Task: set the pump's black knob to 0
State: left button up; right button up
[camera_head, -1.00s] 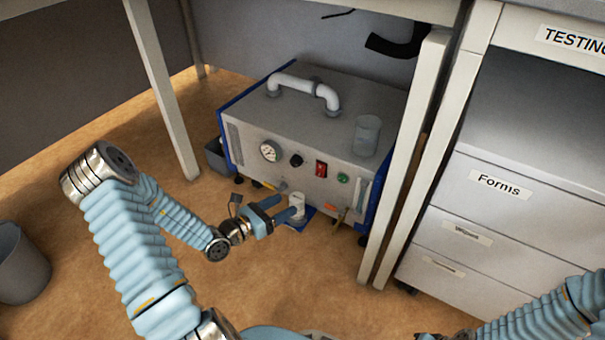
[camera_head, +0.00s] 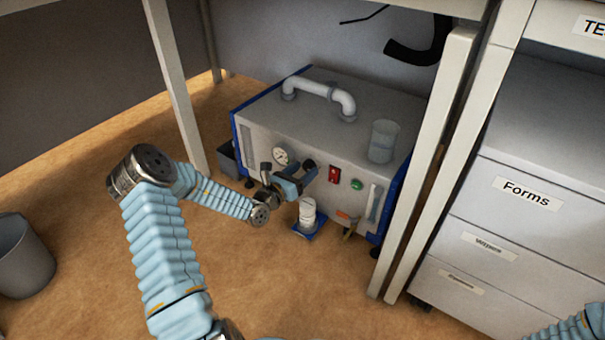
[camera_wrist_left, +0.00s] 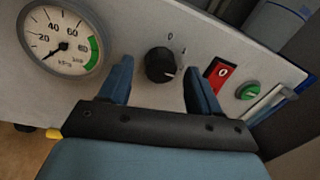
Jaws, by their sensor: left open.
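The pump (camera_head: 340,105) is a grey box with blue edges, standing on the floor under the table. Its black knob (camera_wrist_left: 160,65) sits on the front panel, with a 0 above it and an I to the upper right in the wrist view. A pale mark on the knob points right and slightly down, away from the 0. In the head view the knob (camera_head: 309,163) shows just beyond my left gripper (camera_head: 300,174). My left gripper (camera_wrist_left: 158,76) is open, its blue fingers on either side of the knob in the picture. I cannot tell whether they touch it.
The panel also has a gauge (camera_wrist_left: 60,38), a red switch (camera_wrist_left: 220,72) and a green button (camera_wrist_left: 247,90). A white-capped bottle (camera_head: 307,211) stands in front, and a beaker (camera_head: 383,141) stands on top. Table legs flank the pump.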

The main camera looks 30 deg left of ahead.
pick_arm(q)
jog(key=shift+w, duration=0.1)
jog(key=c, duration=1)
jog(key=shift+r+n+p, duration=0.15)
jog(key=shift+n+p, duration=0.45)
jog(key=shift+p, duration=0.35)
jog(key=shift+c, duration=0.2)
jog(key=n+p, duration=0.4)
jog(key=shift+d+p, duration=0.1)
jog(key=shift+p, duration=0.2)
jog(key=n+p, duration=0.2)
jog(key=n, duration=0.1)
jog(key=shift+t, duration=0.3)
jog(key=n+p, duration=0.2)
jog(key=n, duration=0.1)
jog(key=shift+n+y, duration=0.3)
jog(key=shift+n, duration=0.1)
jog(key=n+p, duration=0.1)
jog(key=n, duration=0.2)
jog(key=shift+n, duration=0.3)
jog(key=shift+d+f+n+y+p, duration=0.15)
jog(key=shift+n+y+p, duration=0.35)
jog(key=shift+n, duration=1.1)
